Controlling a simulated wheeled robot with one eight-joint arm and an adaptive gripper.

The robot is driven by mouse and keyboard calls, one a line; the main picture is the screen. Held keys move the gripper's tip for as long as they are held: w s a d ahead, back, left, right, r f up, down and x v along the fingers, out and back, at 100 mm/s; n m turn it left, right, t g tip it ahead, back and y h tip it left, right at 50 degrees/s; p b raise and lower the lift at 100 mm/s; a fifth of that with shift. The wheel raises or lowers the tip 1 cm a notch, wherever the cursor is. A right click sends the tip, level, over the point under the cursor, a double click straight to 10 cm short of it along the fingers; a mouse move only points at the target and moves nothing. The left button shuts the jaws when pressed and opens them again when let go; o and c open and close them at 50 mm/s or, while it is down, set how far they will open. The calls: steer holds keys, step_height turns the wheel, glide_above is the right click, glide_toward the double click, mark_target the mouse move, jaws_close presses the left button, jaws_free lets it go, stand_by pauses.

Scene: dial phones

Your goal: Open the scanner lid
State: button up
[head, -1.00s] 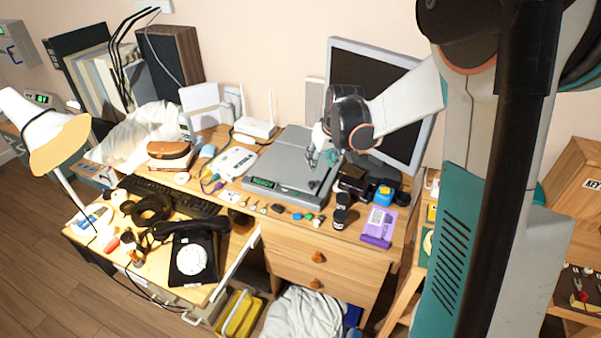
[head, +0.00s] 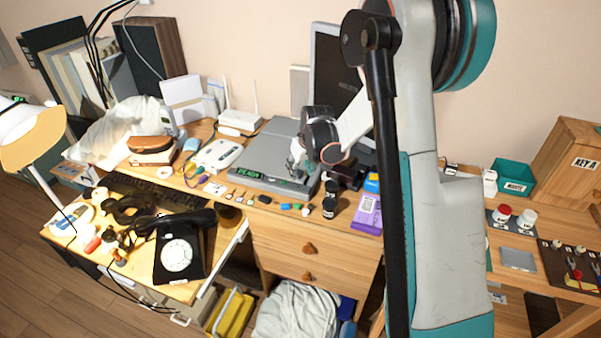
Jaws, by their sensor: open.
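The scanner (head: 262,160) is a flat grey box on the desk, below the monitor, with a dark front strip and a green lit display (head: 249,174). Its grey lid (head: 270,145) lies flat and looks shut. My gripper (head: 298,168) is at the right front part of the scanner, close above the lid or its front edge. Its jaws are open with nothing seen between them. I cannot tell whether the fingertips touch the lid. My arm hides part of the monitor and the area to the scanner's right.
The monitor (head: 335,75) stands behind the scanner. A white router (head: 240,120) and a white device (head: 217,154) are to its left. Dark jars (head: 330,204), small coloured items and a purple box (head: 367,212) sit in front and right. A black dial phone (head: 180,252) is at the front left.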

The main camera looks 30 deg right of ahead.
steer(key=shift+w+f, duration=0.1)
steer(key=shift+f, duration=0.2)
jaws_close()
steer(key=shift+r, duration=0.15)
